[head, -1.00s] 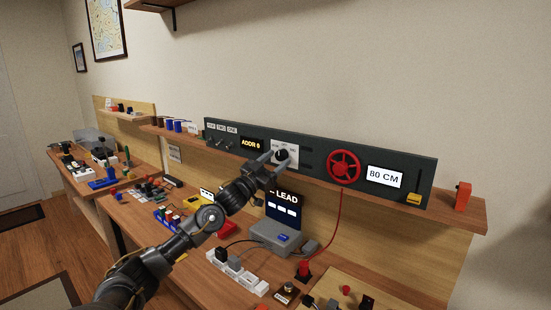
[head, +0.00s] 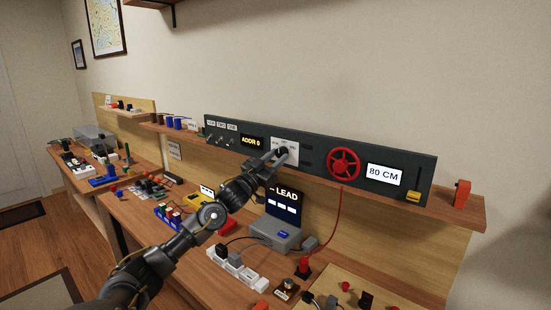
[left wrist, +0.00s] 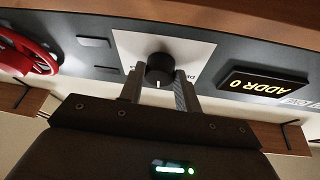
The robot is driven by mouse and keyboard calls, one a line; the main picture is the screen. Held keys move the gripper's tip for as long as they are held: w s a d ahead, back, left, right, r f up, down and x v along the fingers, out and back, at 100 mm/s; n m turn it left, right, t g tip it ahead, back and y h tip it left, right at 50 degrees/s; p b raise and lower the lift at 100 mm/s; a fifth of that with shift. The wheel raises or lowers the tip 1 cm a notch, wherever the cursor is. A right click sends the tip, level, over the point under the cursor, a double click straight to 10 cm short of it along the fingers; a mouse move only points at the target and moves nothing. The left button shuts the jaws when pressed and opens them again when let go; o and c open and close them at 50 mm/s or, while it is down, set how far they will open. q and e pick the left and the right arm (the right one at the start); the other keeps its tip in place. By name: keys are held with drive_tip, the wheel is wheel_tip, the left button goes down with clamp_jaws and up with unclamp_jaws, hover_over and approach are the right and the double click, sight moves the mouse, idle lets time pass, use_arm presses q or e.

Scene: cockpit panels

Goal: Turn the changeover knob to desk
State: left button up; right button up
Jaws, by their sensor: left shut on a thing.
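The changeover knob (left wrist: 160,68) is a round black knob on a white plate (left wrist: 190,48) on the dark panel. In the left wrist view its white pointer mark points down at my gripper. Part of a label, "DE", shows beside it on the right. My left gripper (left wrist: 159,82) is shut on the knob, one finger on each side. In the head view my left gripper (head: 277,156) reaches up to the plate (head: 291,149) and mostly hides the knob. My right gripper is not in view.
The dark panel also carries an "ADDR 0" display (head: 252,142), a red handwheel (head: 343,164) and an "80 CM" display (head: 384,175). A grey device with a "LEAD" screen (head: 285,205) stands below. A red cord hangs from the handwheel's area.

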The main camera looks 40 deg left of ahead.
use_arm(q)
drive_tip(key=n+y+p, duration=0.1)
drive_tip(key=n, duration=0.2)
drive_tip(key=n+y+p, duration=0.3)
drive_tip(key=n, duration=0.2)
drive_tip(key=shift+d+r+n+y+p, duration=0.2)
drive_tip(key=shift+d+n+y+p, duration=0.1)
drive_tip(key=shift+d+y, duration=0.1)
drive_tip(key=n+y+p, duration=0.1)
drive_tip(key=n, duration=0.1)
drive_tip(key=n+g+y+p, duration=0.1)
drive_tip(key=n+p, duration=0.1)
drive_tip(key=shift+r+n, duration=0.1)
drive_tip(key=shift+n, duration=0.2)
drive_tip(key=shift+d+n+g+y+p, duration=0.15)
drive_tip(key=shift+n+g+y+p, duration=0.35)
drive_tip(key=shift+n+y+p, duration=0.85)
drive_tip(key=shift+n+h, duration=0.45)
drive_tip(key=o, duration=1)
drive_tip(key=shift+s+f+b, duration=0.1)
drive_tip(key=shift+f+b, duration=0.15)
drive_tip(key=shift+b, duration=0.05)
